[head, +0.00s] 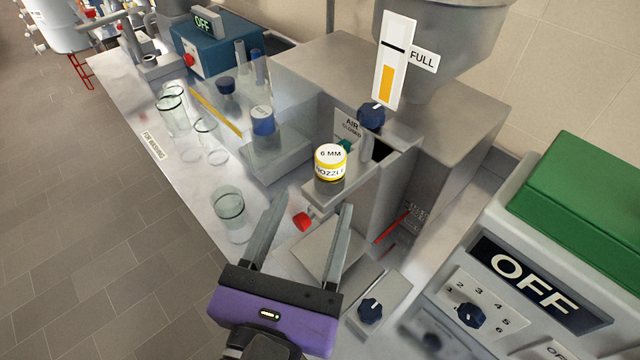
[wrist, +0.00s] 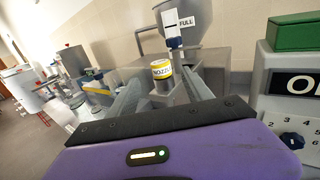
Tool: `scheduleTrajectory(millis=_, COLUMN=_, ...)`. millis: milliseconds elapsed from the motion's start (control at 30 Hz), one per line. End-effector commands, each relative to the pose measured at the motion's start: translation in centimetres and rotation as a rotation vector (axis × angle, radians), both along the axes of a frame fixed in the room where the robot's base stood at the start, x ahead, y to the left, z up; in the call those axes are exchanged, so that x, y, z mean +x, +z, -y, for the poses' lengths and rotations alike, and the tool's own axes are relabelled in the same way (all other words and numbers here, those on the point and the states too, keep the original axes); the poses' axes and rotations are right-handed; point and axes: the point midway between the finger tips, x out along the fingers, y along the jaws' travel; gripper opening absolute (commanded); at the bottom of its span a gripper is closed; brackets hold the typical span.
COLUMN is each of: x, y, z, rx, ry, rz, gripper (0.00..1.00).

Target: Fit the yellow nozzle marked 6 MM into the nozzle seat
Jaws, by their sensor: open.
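The yellow nozzle (head: 330,163) is a short cylinder with a white label reading 6 MM and NOZZLE. It stands upright on a grey block (head: 322,194) at the front of the grey machine. I cannot tell whether this block is the nozzle seat. My purple gripper (head: 314,203) is open and empty, its two fingers pointing toward the nozzle from the near side. In the head view the fingertips are short of the nozzle. In the wrist view the nozzle (wrist: 161,70) shows between the fingers, apart from them.
A red knob (head: 303,221) sits below the nozzle. A hopper gauge (head: 393,60) and dark blue knob (head: 371,115) are behind it. Glass beakers (head: 230,204) stand left. A grey OFF box (head: 530,290) with a green top is at right.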

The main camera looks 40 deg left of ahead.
Motion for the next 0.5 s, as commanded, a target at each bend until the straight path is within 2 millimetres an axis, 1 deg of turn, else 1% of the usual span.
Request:
scheduleTrajectory(millis=33, x=-0.56, y=-0.11, z=0.27, rx=0.000, ry=0.001, rz=-0.001, gripper=0.58)
scheduleTrajectory(millis=100, x=-1.06, y=-0.06, z=0.54, rx=0.000, ry=0.001, rz=-0.001, gripper=0.58)
scheduleTrajectory(millis=200, x=-1.41, y=0.03, z=0.78, rx=0.001, ry=0.000, rz=0.000, gripper=0.58)
scheduleTrajectory(millis=433, x=-1.46, y=0.01, z=0.85, rx=0.002, ry=-0.001, rz=-0.001, gripper=0.58)
scheduleTrajectory(millis=500, x=-1.30, y=-0.40, z=1.08, rx=0.013, ry=-0.002, rz=-0.014, gripper=0.58)
